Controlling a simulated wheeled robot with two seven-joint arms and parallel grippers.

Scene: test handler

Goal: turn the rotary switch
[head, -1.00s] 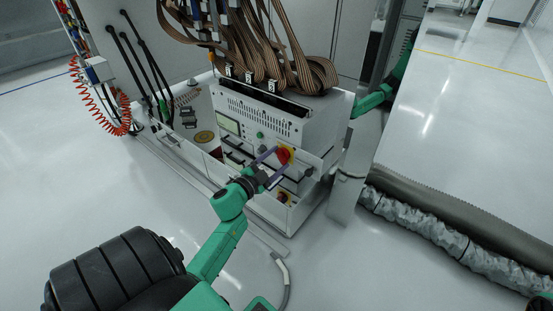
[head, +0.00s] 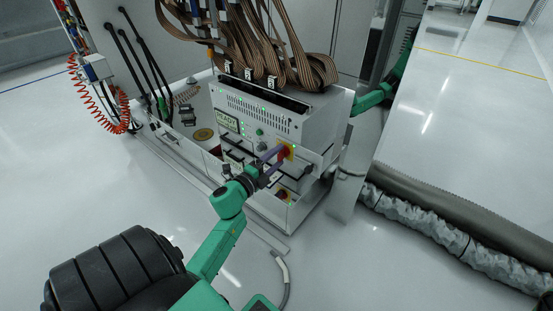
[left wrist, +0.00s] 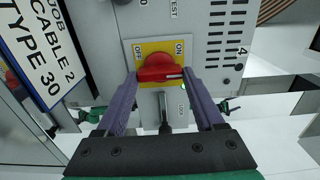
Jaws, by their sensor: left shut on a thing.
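The rotary switch (head: 284,157) is a red knob on a yellow plate, on the front of a white test unit (head: 318,128). In the left wrist view the red knob (left wrist: 160,66) sits between the OFF and ON labels, and its white mark points right, on the ON side. My left gripper (head: 276,156) is shut on the knob, with its purple fingers on either side. Both fingers also show in the left wrist view (left wrist: 160,78). The unit's display (head: 227,120) reads READY. My right gripper is not in view.
A second red knob (head: 283,195) on yellow sits lower on the unit. Black handles stand out from the front. Brown ribbon cables (head: 270,55) hang over the top. A coiled orange hose (head: 97,100) hangs at left. The floor in front is mostly clear.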

